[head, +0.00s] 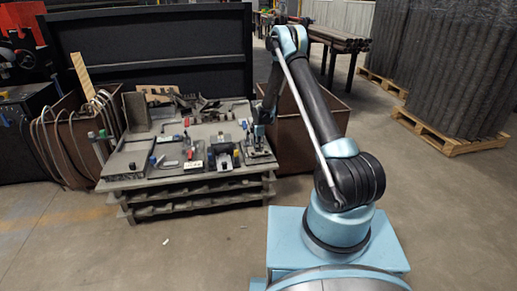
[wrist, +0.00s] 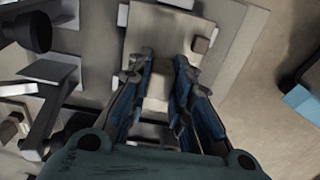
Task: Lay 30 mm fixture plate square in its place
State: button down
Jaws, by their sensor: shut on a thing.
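My gripper (head: 261,143) is low over the right end of the worktable in the head view. In the wrist view my gripper (wrist: 161,66) has its two dark-blue fingers closed on either side of a pale grip block. This block appears to belong to the 30 mm fixture plate, a flat beige plate (wrist: 160,32) reaching out beyond the fingertips. A small brown block (wrist: 200,45) shows near the plate's right side. The plate's near part is hidden by the fingers and gripper body. I cannot tell whether its underside touches the surface below.
The worktable (head: 185,178) carries several fixtures, clamps and small parts to the left of my gripper. A brown bin (head: 300,150) stands close to the table's right end. A dark panel (head: 155,50) rises behind. The floor in front is mostly clear.

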jog(key=shift+f, duration=0.9)
dwell(0.8)
jog(key=c, duration=1.4)
grip_release()
jog(key=shift+o, duration=0.2)
jog(key=shift+r, duration=0.1)
notch_tip(320, 180, up, 12)
jog(key=shift+f, duration=0.1)
